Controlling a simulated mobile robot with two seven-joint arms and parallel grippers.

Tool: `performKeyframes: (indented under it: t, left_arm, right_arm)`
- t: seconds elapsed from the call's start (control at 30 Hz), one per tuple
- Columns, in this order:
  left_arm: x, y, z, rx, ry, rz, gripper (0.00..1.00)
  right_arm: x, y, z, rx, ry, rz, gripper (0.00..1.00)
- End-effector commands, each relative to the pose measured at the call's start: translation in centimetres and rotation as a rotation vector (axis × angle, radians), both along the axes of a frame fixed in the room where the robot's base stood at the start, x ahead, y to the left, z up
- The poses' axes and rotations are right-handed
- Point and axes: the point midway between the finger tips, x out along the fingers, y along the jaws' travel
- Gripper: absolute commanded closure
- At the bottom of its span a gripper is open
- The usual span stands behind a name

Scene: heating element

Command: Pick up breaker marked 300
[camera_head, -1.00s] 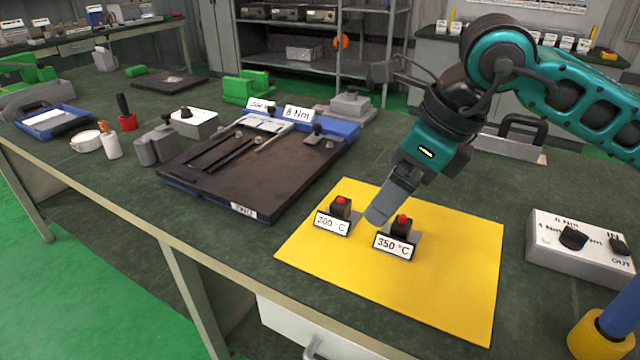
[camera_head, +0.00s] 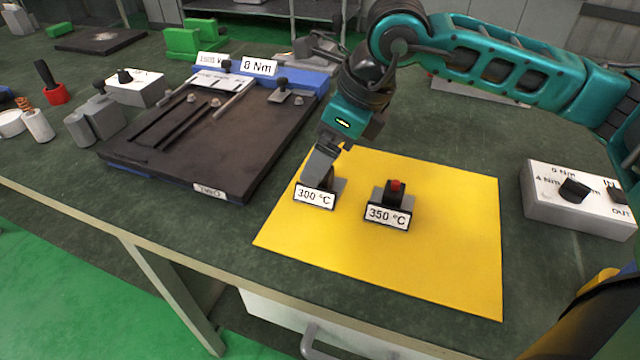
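My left gripper is not in view.
A dark fixture board (camera_head: 185,150) with an 8 Nm label lies left of the mat. A white control box (camera_head: 578,200) with a black knob stands to the right. The front part of the mat is free.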

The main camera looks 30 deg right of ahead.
Motion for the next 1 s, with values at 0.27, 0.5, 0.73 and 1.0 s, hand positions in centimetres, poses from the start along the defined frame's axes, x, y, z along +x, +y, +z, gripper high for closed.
performKeyframes:
  t: [0.27, 0.5, 0.73, 1.0]
  left_arm:
    - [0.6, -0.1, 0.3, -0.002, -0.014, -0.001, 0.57]
    - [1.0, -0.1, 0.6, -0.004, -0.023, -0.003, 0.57]
    - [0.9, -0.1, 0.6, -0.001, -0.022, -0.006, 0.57]
    - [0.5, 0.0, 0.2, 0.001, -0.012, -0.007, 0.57]
  right_arm:
    - [0.0, 0.3, -3.8, -0.001, 0.004, 0.000, 0.08]
    - [0.6, 0.8, -5.3, 0.001, 0.002, 0.001, 0.08]
    - [0.6, 0.8, -5.3, 0.000, 0.001, 0.000, 0.14]
    - [0.6, 0.8, -5.3, 0.000, 0.001, 0.000, 0.40]
